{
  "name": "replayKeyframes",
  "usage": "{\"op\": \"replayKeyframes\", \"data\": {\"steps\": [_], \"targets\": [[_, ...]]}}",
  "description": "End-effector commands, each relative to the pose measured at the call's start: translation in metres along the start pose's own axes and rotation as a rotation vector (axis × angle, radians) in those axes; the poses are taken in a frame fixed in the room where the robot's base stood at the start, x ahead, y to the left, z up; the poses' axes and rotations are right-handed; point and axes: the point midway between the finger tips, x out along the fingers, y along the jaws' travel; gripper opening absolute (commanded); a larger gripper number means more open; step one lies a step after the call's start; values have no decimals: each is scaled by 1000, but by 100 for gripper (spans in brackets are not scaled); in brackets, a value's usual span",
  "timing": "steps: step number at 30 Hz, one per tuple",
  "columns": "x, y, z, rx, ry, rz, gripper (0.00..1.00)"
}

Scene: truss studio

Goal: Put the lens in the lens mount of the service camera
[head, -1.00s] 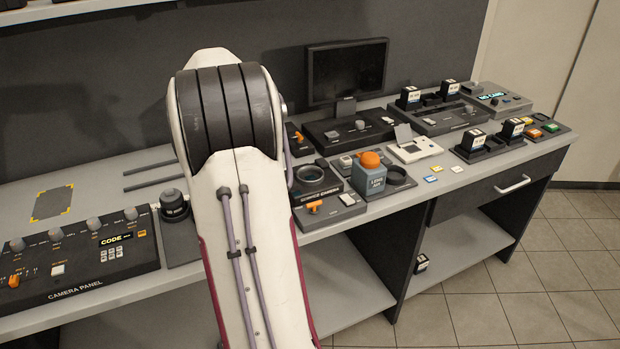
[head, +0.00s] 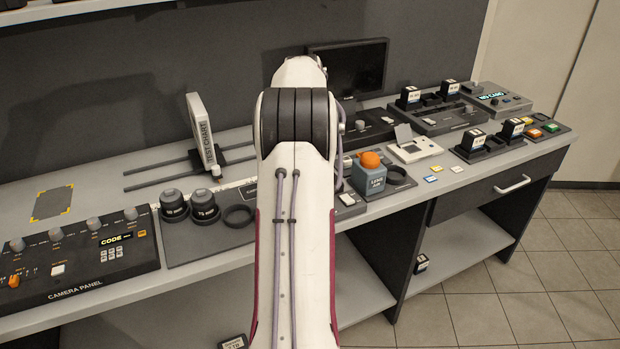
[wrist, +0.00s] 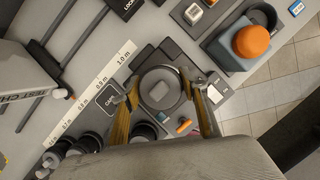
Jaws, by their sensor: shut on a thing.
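My gripper (wrist: 165,97) shows in the wrist view, with its two gold fingers on either side of a round dark lens (wrist: 160,91) with a grey top. It is shut on this lens. The lens is over the service camera (wrist: 184,126), whose orange lever shows beside it. The lens covers the lens mount, and I cannot tell whether it is seated or held just above. In the head view my arm hides the gripper, the held lens and most of the service camera.
Two other lenses (head: 173,204) (head: 204,205) stand in the lens tray, beside an empty ring (head: 239,216). A test chart (head: 201,130) stands on rails behind. A blue box with an orange dome (head: 370,170) is close to the right of the camera.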

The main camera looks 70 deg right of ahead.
Motion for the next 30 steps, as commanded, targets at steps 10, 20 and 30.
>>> {"op": "replayKeyframes", "data": {"steps": [10, 20, 30], "targets": [[0, -1, 1, 2, -3, 0, 6], [15, -1, -6, 2, -1, -1, 6], [43, -1, -17, 2, -2, 0, 6]]}}
